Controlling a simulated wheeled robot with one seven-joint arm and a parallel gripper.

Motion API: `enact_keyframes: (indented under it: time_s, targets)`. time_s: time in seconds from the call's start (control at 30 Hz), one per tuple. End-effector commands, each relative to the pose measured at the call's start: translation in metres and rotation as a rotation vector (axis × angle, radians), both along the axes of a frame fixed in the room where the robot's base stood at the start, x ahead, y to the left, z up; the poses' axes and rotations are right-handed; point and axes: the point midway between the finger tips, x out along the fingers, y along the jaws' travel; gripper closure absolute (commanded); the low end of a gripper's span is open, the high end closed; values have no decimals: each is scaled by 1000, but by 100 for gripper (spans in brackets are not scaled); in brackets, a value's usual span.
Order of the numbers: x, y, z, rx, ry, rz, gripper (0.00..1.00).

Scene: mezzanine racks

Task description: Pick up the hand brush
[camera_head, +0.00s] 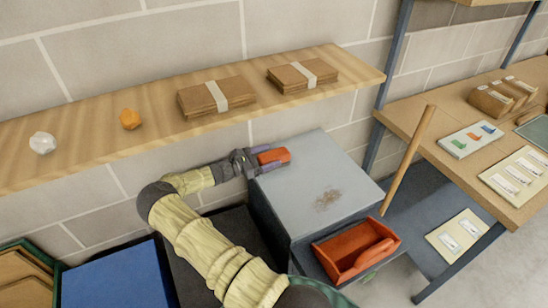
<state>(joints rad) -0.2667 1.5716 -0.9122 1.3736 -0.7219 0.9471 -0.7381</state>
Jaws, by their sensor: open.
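An orange-red block-like thing (275,156), apparently the hand brush, is at the back left edge of the grey cabinet top (310,170). My gripper (261,159) comes in from the left, level with it, with its purple-grey fingers open and right up against it. I cannot tell whether the fingers touch it. The fingers hide its left end, and its bristles cannot be made out.
A brown patch of debris (327,199) lies on the cabinet top. An open red container (343,268) with a rounded red piece sits below its front edge. A wooden pole (408,160) stands at the right. A wooden shelf (75,142) runs above my arm.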

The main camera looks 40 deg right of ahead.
Motion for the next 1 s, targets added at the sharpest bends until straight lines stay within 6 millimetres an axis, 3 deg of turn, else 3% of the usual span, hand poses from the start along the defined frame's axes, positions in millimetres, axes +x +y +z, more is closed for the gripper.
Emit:
enact_keyframes:
  time_s: [0.13,0.6,0.67,0.87,1.0]
  targets:
    - [-2,-9,0,1,0,2,22]
    - [-2,-9,-1,1,-1,2,22]
    - [-2,-9,-1,1,-1,2,30]
    - [-2,-9,0,1,-1,2,69]
    - [-2,-9,0,1,-1,2,73]
